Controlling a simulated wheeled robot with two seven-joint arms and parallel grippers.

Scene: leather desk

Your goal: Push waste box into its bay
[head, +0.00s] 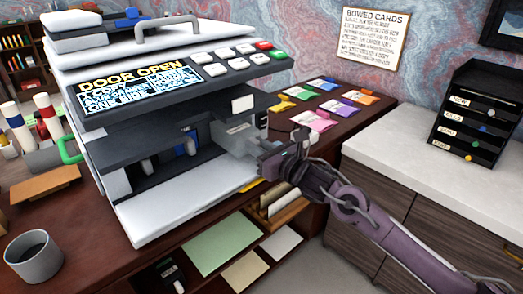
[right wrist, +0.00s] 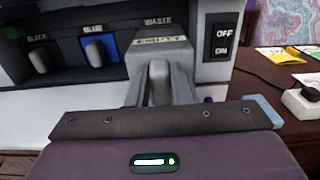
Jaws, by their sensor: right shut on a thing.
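The copier (head: 165,45) stands on the desk with its front open; its screen reads "DOOR OPEN". The grey waste box (head: 236,140) is at the right end of the open front. In the right wrist view the waste box (right wrist: 163,57) sits under the "WASTE" label, between the blue unit and the OFF/ON switch, and appears to stick out of its bay. How deep it sits I cannot tell. My right gripper (head: 263,156) is shut on the box's front grip, coming from the right; its fingertips are mostly hidden. My left gripper is out of view.
The open white door panel (head: 185,200) lies below the bay. Black and blue units (right wrist: 97,52) sit left of the waste box. A mug (head: 34,257) stands front left. Coloured cards (head: 325,104) lie behind my right arm. A white-topped cabinet (head: 415,125) stands right.

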